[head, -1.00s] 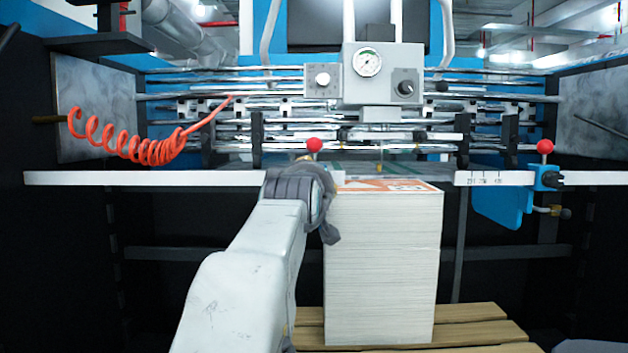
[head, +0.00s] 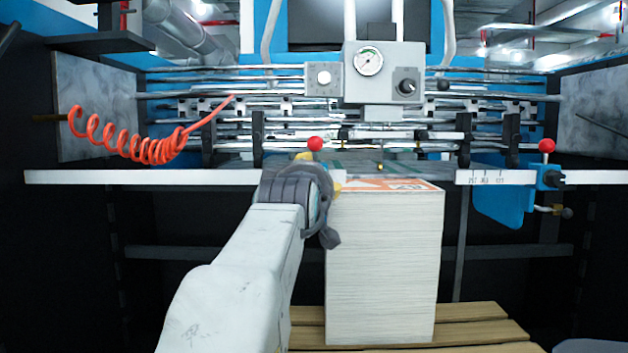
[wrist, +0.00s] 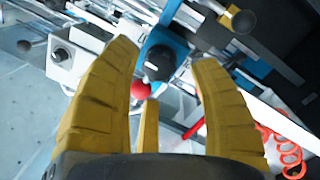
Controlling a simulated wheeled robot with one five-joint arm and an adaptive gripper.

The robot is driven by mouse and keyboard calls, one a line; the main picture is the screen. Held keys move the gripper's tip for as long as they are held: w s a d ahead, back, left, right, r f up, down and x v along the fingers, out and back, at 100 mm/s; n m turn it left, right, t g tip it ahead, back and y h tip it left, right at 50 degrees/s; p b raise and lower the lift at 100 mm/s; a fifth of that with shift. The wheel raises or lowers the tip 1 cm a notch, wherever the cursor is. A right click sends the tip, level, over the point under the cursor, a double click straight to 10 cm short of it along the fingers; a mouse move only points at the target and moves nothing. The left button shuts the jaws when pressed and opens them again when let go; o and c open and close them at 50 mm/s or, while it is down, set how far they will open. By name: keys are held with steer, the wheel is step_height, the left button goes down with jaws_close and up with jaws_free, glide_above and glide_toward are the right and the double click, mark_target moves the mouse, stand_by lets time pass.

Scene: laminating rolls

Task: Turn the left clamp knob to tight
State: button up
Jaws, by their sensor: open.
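The left clamp is a blue bracket (wrist: 172,38) in the wrist view. Its black clamp knob (wrist: 159,63), with a pale mark, shows between my fingers, with a red ball (wrist: 140,90) beside it. My gripper (wrist: 167,62) is open, with one yellow finger on each side of the knob in the picture. I cannot tell whether they touch it. In the head view only the left clamp's red ball (head: 315,144) shows above my wrist; my arm hides the knob. Small yellow parts of my gripper show around the wrist.
A tall paper stack (head: 384,265) on a wooden pallet (head: 470,333) stands just right of my arm. A white rail (head: 130,177) crosses in front of the rollers. A similar right clamp (head: 549,178), a gauge box (head: 382,75) and a coiled orange hose (head: 140,148) are nearby.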

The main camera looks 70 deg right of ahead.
steer(key=v, duration=0.9)
steer(key=shift+a, duration=0.2)
steer(key=shift+r, duration=0.1)
